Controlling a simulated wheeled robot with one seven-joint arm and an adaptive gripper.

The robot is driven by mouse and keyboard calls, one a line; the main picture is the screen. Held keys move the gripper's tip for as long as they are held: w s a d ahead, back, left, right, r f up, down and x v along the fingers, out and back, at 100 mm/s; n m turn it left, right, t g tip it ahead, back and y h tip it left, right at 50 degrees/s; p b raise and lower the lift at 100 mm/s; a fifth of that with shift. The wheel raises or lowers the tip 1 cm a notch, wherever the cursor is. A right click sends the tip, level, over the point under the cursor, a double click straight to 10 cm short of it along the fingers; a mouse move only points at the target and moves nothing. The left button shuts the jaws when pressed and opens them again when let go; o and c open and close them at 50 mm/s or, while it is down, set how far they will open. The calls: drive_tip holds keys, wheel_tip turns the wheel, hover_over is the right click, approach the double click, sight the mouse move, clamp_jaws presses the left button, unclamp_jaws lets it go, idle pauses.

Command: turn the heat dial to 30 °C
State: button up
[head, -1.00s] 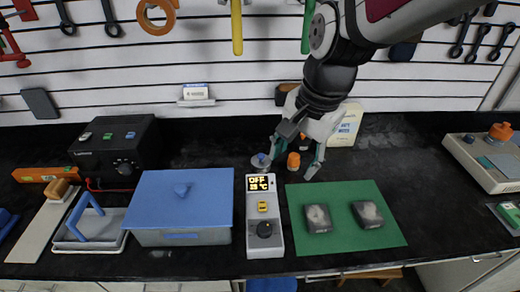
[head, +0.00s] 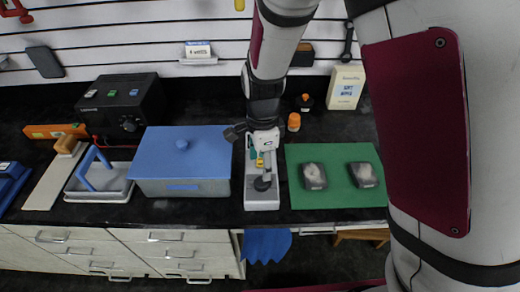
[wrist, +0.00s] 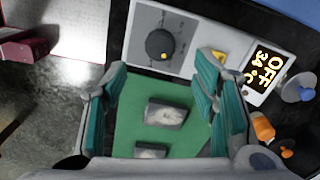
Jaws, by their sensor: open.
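The grey-white heat unit (head: 262,202) stands on the black bench between the blue-lidded box and the green mat. Its dark round heat dial (head: 263,184) is at the near end; it also shows in the wrist view (wrist: 160,45) with a yellow mark at its lower edge. The unit's display (wrist: 271,72) reads OFF and 34 °C. A small yellow switch (wrist: 219,55) sits between dial and display. My gripper (head: 266,172) is over the unit, its teal fingers (wrist: 162,65) open and empty, with the dial beyond and between the tips. I cannot tell if they touch it.
The blue-lidded box (head: 183,155) is close on the unit's left. The green mat (head: 330,195) with two dark blocks lies on its right. The bench's front edge is close to the dial.

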sight(262, 182)
wheel_tip(262, 182, down, 8)
drive_tip(key=shift+r, duration=0.15)
idle(0.3)
drive_tip(key=c, duration=1.2)
